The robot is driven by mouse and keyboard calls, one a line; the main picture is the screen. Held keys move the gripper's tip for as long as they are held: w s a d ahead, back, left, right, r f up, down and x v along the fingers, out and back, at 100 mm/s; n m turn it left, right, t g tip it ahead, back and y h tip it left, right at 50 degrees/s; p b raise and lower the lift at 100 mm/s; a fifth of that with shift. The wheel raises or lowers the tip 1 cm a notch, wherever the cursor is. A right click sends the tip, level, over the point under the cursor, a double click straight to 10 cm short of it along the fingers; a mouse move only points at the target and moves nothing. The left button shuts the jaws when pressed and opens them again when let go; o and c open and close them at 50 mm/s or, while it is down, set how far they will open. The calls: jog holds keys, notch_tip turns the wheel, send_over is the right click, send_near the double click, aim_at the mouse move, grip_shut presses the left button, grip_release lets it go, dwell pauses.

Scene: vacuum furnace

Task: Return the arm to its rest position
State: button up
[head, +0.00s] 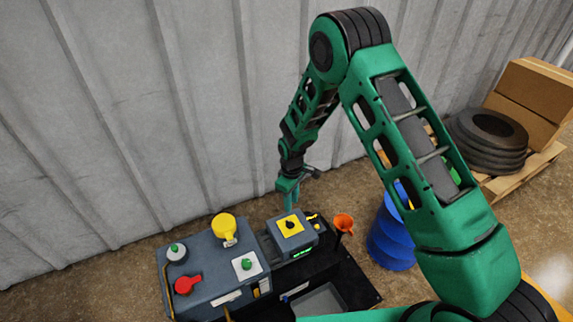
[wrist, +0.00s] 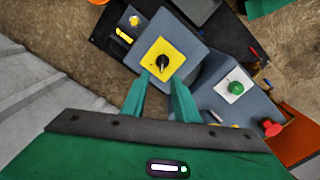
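My green arm is raised and bent, reaching over the furnace control unit. My gripper (head: 291,208) points down above a grey box with a yellow plate (head: 290,225) and a black rotary knob (head: 291,224). In the wrist view, the two fingers of my gripper (wrist: 161,80) are apart with nothing between them. The black knob (wrist: 163,63) on the yellow plate (wrist: 152,56) shows just beyond the fingertips. I cannot tell the exact gap between fingertips and knob.
The unit also carries a yellow knob (head: 225,228), a red handle (head: 188,284) and green buttons (head: 246,264). An orange funnel (head: 343,223) and a blue ribbed container (head: 390,240) stand to the right. Tyres (head: 488,140) and cardboard boxes (head: 533,95) sit on a pallet. A corrugated wall (head: 130,100) is behind.

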jog(key=s+d+r+m, duration=0.4)
jog(key=d+r, duration=0.8)
jog(key=r, duration=0.1)
jog(key=s+d+r+m, duration=0.4)
jog(key=d+r, duration=0.8)
jog(key=s+d+r+m, duration=0.3)
jog(key=s, duration=0.6)
jog(key=s+d+r+m, duration=0.3)
jog(key=s+r, duration=0.1)
jog(key=s, duration=0.6)
jog(key=s+d+r+m, duration=0.3)
jog(key=s+d+r, duration=0.1)
jog(key=s, duration=0.6)
jog(key=shift+s+r, duration=0.15)
jog(key=shift+d, duration=0.1)
